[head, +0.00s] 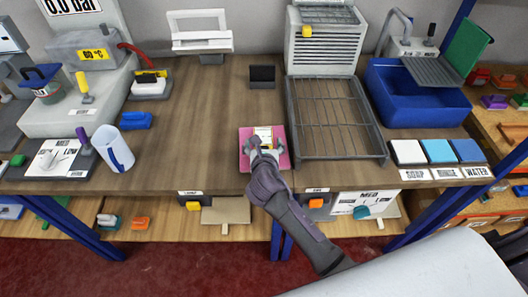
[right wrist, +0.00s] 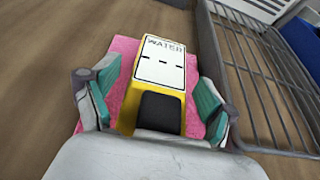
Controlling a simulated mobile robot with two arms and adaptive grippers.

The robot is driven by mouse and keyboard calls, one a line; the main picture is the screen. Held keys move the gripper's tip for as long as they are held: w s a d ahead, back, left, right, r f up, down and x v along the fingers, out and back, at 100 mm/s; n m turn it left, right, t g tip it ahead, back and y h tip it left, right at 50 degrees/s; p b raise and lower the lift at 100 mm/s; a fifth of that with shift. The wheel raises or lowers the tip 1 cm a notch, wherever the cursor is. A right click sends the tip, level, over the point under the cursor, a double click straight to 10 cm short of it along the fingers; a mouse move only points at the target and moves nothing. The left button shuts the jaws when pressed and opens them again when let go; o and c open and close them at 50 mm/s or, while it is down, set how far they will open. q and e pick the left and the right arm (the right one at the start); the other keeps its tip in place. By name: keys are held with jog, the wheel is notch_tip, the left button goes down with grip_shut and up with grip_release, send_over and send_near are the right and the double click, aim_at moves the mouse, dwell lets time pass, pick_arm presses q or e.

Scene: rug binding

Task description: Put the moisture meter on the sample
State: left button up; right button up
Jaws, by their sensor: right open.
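The moisture meter is a yellow block with a white face and a dark grey end. It lies on the pink sample, with its white face up, in the head view (head: 264,133) and the right wrist view (right wrist: 162,62). The pink sample (head: 246,160) is a flat square on the wooden bench near its front edge, and it also shows in the right wrist view (right wrist: 122,47). My right gripper (head: 264,149) is open, with its teal-padded fingers on either side of the meter in the right wrist view (right wrist: 158,95), gaps showing. My left gripper is not in view.
A wire rack (head: 333,122) stands just right of the sample. Further right are a blue basin (head: 385,97) and white and blue tiles (head: 438,151). A small black stand (head: 262,76) is behind. A white cylinder (head: 113,150) stands left; the bench between is clear.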

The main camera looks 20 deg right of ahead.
jog(key=v, duration=1.1)
jog(key=shift+s+r, duration=0.1)
jog(key=shift+s, duration=0.05)
jog(key=shift+d, duration=0.1)
